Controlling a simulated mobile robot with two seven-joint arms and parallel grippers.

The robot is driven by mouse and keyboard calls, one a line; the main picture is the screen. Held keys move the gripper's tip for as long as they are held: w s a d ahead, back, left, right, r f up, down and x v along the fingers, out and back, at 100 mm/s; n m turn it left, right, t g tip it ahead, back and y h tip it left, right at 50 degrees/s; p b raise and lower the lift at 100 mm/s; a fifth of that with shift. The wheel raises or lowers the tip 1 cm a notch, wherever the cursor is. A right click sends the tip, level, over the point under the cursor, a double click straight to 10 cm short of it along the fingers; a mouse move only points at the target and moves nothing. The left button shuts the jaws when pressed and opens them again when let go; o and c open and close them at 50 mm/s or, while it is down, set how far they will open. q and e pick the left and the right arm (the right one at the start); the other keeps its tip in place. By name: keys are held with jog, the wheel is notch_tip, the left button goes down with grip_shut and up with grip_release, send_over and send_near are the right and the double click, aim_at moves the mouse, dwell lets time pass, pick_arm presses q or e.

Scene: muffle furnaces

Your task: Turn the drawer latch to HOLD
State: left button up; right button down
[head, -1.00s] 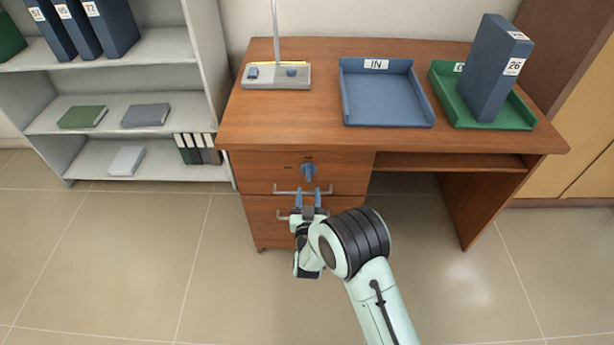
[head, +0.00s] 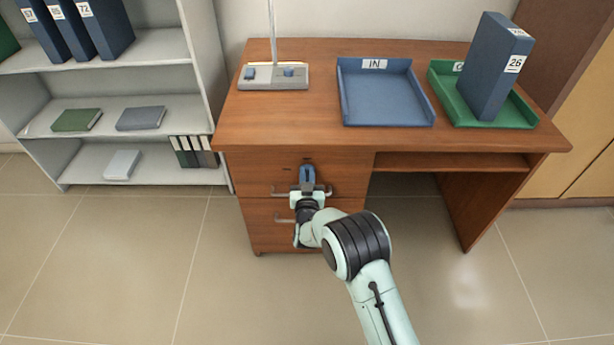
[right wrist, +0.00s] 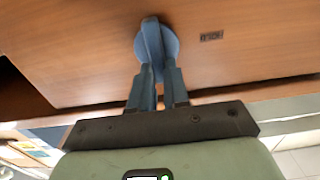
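The blue drawer latch (right wrist: 152,32) is a round knob with a raised bar on the front of the desk's top drawer (head: 250,170). In the right wrist view, which looks upside down, the bar is roughly upright, and the HOLD label (right wrist: 211,36) is to the right of the knob. In the head view a small dark mark (head: 287,168) is left of the latch. My right gripper (head: 308,174) is at the latch; its blue fingertips (right wrist: 160,77) sit closely on either side of the bar's end and look shut on it. My left gripper is out of view.
A metal drawer handle (head: 280,191) runs just under my right gripper. On the desk (head: 320,133) are a grey base with a post (head: 273,80), a blue IN tray (head: 432,118) and a green tray with a blue binder (head: 492,75). Shelves (head: 165,48) stand left.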

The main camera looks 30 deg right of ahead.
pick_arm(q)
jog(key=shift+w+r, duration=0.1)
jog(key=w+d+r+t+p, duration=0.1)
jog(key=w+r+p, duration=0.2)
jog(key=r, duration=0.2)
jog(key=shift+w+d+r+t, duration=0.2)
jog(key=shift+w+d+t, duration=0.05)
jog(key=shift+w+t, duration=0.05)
pick_arm(e)
jog(key=shift+w+a+f+n, duration=0.15)
jog(key=shift+a+f+n, duration=0.2)
jog(key=shift+n, duration=2.6)
jog(key=shift+w+a+f+n, duration=0.2)
jog(key=shift+f+n, duration=0.15)
jog(key=shift+n, duration=2.65)
jog(key=shift+w+a+f+n, duration=0.15)
jog(key=shift+a+f+n, duration=0.2)
jog(key=shift+n, duration=2.6)
jog(key=shift+d, duration=0.1)
jog(key=c, duration=1.1)
grip_release()
